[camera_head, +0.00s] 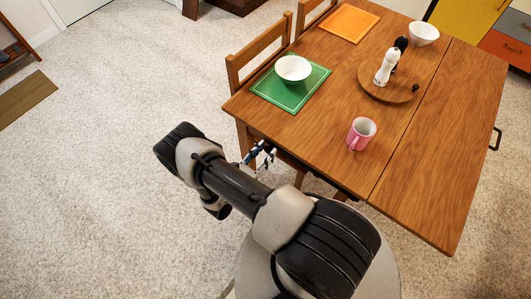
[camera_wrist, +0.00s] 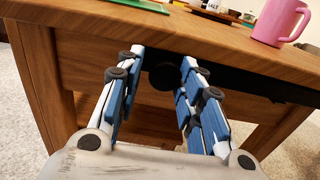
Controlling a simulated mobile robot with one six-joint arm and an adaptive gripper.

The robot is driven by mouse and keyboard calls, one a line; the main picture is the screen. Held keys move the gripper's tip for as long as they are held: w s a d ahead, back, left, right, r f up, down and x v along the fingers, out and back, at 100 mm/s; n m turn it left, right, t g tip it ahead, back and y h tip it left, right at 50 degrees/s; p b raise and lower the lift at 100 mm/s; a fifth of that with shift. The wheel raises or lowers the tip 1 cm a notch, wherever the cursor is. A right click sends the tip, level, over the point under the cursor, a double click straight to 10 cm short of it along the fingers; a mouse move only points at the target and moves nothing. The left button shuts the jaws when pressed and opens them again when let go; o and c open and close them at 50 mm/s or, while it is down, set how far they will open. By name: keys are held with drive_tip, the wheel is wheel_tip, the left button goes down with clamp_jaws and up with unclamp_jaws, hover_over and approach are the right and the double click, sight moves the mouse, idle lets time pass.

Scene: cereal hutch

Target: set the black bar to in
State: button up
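A black bar (camera_wrist: 270,87) runs under the table's front edge in the wrist view, toward the right. A round black knob (camera_wrist: 163,77) shows beneath the tabletop, between my fingers in the picture. Whether the knob belongs to the bar, I cannot tell. My gripper (camera_wrist: 163,60) is open, its two blue-and-white fingers apart with nothing held, pointing at the table's underside. In the head view my gripper (camera_head: 260,157) is beside the table's near left edge, low by the legs. How far the bar sticks out is not clear.
The wooden table (camera_head: 312,123) carries a pink mug (camera_head: 361,134) near its front edge, a bowl (camera_head: 293,68) on a green mat, and a round board with shakers. A black handle (camera_head: 496,140) is at its right edge. A chair (camera_head: 258,52) stands left; carpet there is clear.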

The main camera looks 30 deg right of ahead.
drive_tip(key=shift+o, duration=1.4)
drive_tip(key=v, duration=1.2)
